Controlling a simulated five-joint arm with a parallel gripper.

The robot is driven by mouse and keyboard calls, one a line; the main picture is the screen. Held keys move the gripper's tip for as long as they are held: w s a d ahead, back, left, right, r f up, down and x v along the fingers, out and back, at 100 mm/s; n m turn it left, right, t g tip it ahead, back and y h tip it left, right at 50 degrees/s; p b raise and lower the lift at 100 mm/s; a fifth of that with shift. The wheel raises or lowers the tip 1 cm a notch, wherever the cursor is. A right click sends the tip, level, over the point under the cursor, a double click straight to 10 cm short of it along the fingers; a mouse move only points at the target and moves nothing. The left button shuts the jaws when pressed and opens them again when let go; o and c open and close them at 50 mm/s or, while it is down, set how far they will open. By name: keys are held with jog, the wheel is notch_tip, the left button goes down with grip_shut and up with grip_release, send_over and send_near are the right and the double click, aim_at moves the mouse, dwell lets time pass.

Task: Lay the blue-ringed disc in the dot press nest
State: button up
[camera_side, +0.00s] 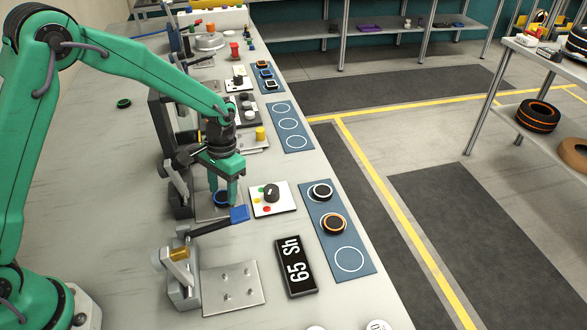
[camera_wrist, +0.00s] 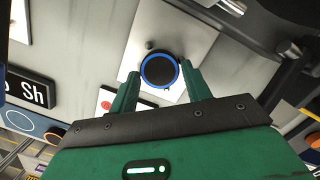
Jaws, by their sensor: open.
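The blue-ringed disc (camera_side: 219,199) is dark with a bright blue rim. It lies flat on the pale metal plate of the middle press, and it shows whole in the wrist view (camera_wrist: 159,70). I cannot tell if it is fully seated between the pegs; one peg shows beside it. My gripper (camera_side: 223,194) is pointed down over that plate. In the wrist view its green fingers (camera_wrist: 158,79) are apart, one on each side of the disc's near edge. A panel with coloured dots and a black knob (camera_side: 270,193) stands right of this press.
A nearer press with an empty pegged plate (camera_side: 232,291) stands at the front, beside a "65 Sh" sign (camera_side: 295,265). A blue mat (camera_side: 348,240) holds a white-ringed disc (camera_side: 321,191), an orange-ringed disc (camera_side: 333,223) and one empty circle. Bench left is mostly clear.

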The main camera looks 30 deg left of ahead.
jog(key=shift+s+d+f, duration=0.1)
jog(key=shift+d+f, duration=0.15)
notch_tip(320, 180, up, 13)
jog(key=w, duration=0.2)
dwell(0.6)
jog(key=shift+s+r, duration=0.1)
dwell(0.4)
jog(key=s+a+r+t, duration=0.3)
jog(key=s+a+r, duration=0.1)
jog(key=s+r, duration=0.6)
jog(key=s+a+n+t, duration=0.1)
jog(key=s+t, duration=0.3)
jog(key=s, duration=0.8)
jog(key=shift+s+a+r+n, duration=0.15)
jog(key=shift+s+a+n, duration=0.2)
jog(key=shift+a, duration=0.5)
